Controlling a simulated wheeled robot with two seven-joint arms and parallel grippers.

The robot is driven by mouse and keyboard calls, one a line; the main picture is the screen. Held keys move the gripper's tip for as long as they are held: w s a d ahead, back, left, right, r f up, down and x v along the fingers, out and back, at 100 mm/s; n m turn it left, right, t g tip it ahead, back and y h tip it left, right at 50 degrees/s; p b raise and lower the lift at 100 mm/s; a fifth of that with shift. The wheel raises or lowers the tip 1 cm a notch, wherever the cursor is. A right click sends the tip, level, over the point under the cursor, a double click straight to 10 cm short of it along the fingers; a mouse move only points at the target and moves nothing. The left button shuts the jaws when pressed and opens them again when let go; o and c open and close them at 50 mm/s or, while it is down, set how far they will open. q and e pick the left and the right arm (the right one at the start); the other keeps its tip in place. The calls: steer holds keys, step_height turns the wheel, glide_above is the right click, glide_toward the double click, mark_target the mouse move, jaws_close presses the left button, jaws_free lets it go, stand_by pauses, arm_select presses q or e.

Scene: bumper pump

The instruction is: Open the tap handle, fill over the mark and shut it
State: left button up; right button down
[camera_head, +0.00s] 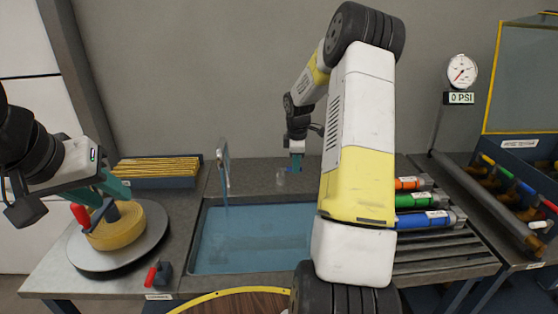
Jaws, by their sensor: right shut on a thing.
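The metal tap (224,160) stands at the back left of the sink basin (197,240), and a thin blue stream falls from it. The basin holds blue water; I cannot make out the mark. My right gripper (295,168) reaches down behind the basin, shut on a small blue piece that looks like the tap handle (288,169). A pale translucent post (281,180) shows just below it. My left gripper (112,192) hangs over a yellow disc at the left; whether its fingers are apart is unclear.
The yellow disc (117,235) with a red knob sits on a grey turntable (90,260). A small red-handled clamp (158,274) stands in front. Coloured cylinders (417,201) lie on a rack at right, partly behind my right arm. A gauge (461,72) reads 0 PSI.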

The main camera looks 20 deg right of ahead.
steer(key=shift+w+d+n, duration=0.15)
steer(key=shift+w+n, duration=0.15)
steer(key=shift+n, duration=0.3)
steer(key=c, duration=1.4)
jaws_free()
steer(key=shift+s+r, duration=0.25)
steer(key=shift+r, duration=1.05)
steer(key=shift+s+r, duration=0.2)
steer(key=shift+r, duration=1.05)
steer(key=shift+s+r, duration=0.25)
steer(key=shift+r, duration=1.05)
